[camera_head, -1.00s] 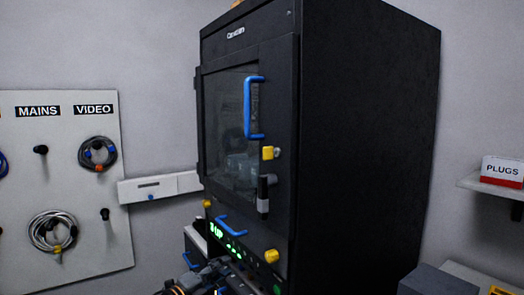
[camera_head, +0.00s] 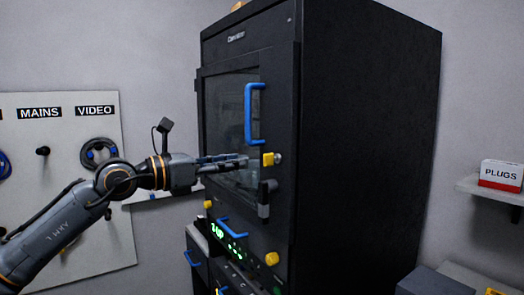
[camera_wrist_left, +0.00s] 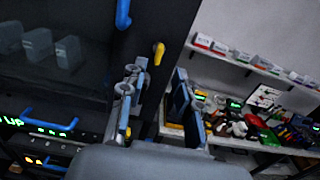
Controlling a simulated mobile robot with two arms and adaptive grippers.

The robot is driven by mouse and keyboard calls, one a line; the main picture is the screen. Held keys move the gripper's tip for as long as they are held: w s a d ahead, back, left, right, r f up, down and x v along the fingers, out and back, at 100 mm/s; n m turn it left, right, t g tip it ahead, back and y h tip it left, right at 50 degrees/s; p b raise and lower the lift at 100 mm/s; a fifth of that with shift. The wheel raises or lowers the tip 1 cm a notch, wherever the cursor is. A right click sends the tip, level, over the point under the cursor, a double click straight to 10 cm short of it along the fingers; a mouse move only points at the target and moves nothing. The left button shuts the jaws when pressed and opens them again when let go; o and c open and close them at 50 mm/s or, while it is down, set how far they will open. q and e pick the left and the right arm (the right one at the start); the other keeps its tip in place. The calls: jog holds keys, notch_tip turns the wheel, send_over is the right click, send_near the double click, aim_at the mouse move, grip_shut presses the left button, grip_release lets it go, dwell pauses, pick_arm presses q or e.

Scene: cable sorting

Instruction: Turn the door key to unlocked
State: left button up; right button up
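The yellow door key (camera_head: 268,159) sits on the front of the black cabinet door, below the blue door handle (camera_head: 249,113). In the left wrist view the yellow key (camera_wrist_left: 159,53) shows just beyond the fingertips, roughly between them. My left gripper (camera_head: 246,160) reaches in from the left at key height, its tips close to the key. In the left wrist view its two fingers (camera_wrist_left: 160,74) are apart with nothing between them. I cannot tell whether a fingertip touches the key. My right gripper is not in view.
A black lever (camera_head: 264,198) hangs just below the key. The cabinet's glass door (camera_head: 222,110) lies behind the gripper. A pegboard (camera_head: 105,230) with hung cables stands at the left. A shelf with a PLUGS box (camera_head: 501,174) is at the right.

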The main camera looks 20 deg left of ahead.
aim_at(264, 157)
pick_arm(q)
jog(key=p+x, duration=0.2)
jog(key=x, duration=0.4)
jog(key=shift+w+d+r, duration=0.15)
jog(key=shift+w+d, duration=0.05)
jog(key=shift+w, duration=0.05)
jog(key=shift+w+d+p, duration=0.3)
jog(key=shift+w+d, duration=0.15)
jog(key=shift+w, duration=0.15)
jog(key=shift+c, duration=0.2)
grip_shut()
